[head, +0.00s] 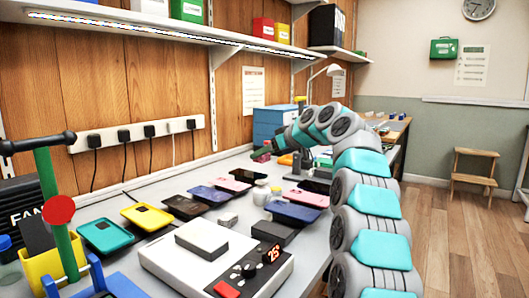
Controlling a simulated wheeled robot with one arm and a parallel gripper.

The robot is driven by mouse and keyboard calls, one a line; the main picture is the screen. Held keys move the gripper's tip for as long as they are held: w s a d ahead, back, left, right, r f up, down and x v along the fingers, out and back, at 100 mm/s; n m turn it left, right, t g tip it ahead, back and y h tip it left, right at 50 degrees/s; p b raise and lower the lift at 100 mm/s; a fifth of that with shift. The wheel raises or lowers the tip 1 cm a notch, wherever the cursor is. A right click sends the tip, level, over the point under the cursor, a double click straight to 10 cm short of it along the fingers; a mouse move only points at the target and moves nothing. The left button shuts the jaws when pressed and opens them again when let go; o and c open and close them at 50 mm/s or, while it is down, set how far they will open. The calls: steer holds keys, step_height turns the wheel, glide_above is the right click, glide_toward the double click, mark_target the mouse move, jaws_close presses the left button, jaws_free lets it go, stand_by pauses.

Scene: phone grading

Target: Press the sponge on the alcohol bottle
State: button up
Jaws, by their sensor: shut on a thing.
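My gripper (266,150) is at the end of my arm, above the back part of the bench. It is shut on a small pink and green thing, which looks like the sponge (261,156), though it is small and partly hidden. A small white bottle with a pale top (260,194) stands upright on the bench, nearer the camera than the gripper and below it in the picture. It may be the alcohol bottle; I read no label. The sponge and this bottle appear apart.
Several phones lie around the bottle, including a yellow one (146,215) and a teal one (105,236). A white device with a red display (215,262) fills the front of the bench. A green post with a red disc (59,211) stands at left.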

mark_target(265, 182)
steer(key=shift+f+b, duration=2.05)
steer(key=shift+f, duration=0.85)
steer(key=shift+f+b, duration=0.75)
steer(key=shift+f, duration=0.05)
steer(key=shift+c, duration=0.2)
steer(key=shift+r+p, duration=2.7)
steer(key=shift+r, duration=0.9)
